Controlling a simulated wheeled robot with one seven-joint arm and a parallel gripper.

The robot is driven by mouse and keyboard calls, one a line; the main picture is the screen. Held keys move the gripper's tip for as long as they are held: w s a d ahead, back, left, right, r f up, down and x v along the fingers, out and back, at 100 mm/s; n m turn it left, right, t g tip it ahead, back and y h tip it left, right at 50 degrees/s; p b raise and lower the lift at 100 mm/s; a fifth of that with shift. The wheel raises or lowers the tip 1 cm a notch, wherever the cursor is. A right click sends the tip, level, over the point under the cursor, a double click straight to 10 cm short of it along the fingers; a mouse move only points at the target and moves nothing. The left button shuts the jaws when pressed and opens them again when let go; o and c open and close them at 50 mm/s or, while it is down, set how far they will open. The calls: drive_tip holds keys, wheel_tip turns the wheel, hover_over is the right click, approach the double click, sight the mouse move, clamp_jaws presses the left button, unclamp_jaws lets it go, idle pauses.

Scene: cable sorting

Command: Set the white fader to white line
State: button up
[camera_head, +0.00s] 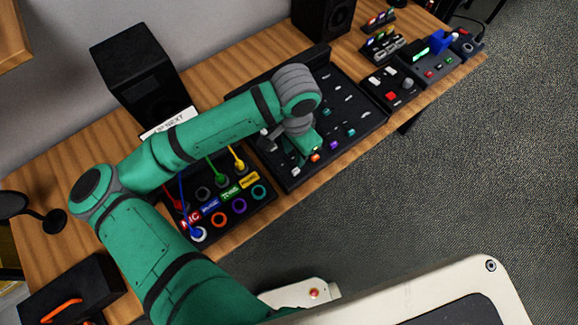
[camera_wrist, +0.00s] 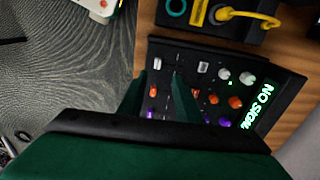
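The white fader (camera_wrist: 157,63) is a small cap near the edge of the black mixer panel (camera_head: 295,183). It also shows at the panel's near left corner in the head view (camera_head: 297,171). In the wrist view, my gripper (camera_wrist: 157,78) has its two green fingers apart, with the white fader showing between them near the tips. I cannot tell whether either finger touches it. In the head view my gripper (camera_head: 303,150) is low over this corner of the panel. The white line by this fader cannot be made out clearly; my gripper covers part of the track.
Orange (camera_head: 315,157), purple (camera_head: 333,145) and blue (camera_head: 350,132) faders stand in a row beside the white one. Several knobs, including an orange knob (camera_wrist: 235,102), are close to my fingers. A cable box (camera_head: 262,207) with plugged cables adjoins the panel.

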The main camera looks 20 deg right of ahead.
sight(296, 170)
drive_tip(key=f, duration=1)
drive_tip(key=shift+s+d+f, duration=0.1)
drive_tip(key=shift+d+f, duration=0.05)
drive_tip(key=shift+d, duration=0.15)
clamp_jaws()
